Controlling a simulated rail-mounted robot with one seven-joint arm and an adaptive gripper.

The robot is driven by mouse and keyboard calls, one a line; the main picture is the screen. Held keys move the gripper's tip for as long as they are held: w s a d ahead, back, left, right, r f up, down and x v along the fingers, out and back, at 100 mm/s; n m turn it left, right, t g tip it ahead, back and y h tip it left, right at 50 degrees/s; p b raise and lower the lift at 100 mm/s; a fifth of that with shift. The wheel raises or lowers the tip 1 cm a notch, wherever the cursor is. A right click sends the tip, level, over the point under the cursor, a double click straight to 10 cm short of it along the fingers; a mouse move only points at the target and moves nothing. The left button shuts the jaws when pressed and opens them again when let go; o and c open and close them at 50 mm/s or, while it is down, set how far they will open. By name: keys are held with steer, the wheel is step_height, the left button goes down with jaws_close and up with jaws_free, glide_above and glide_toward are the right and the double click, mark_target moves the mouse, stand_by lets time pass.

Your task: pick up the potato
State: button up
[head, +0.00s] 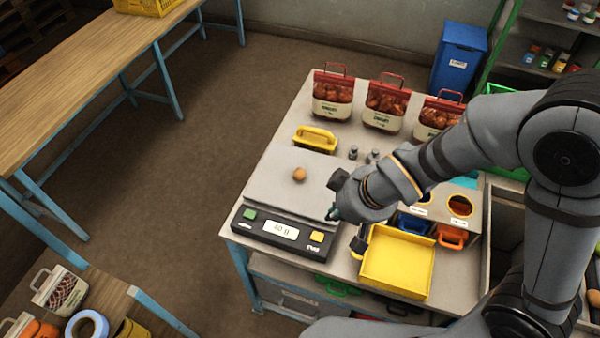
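A small round brown potato (299,174) lies on the flat grey plate of a weighing scale (272,192), toward its far right part. Nothing touches the potato. My gripper (336,208) is to the right of the potato and nearer the front, at the right edge of the scale as seen here. A gap shows between it and the potato. Its fingers are small and partly hidden by my own wrist, so I cannot tell whether they are open or shut.
Several red-topped sacks (386,104) stand along the table's back. A yellow tray (398,262) is at the front right. A box with round holes (474,206) stands at the right.

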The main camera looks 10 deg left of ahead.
steer(key=o, duration=1.2)
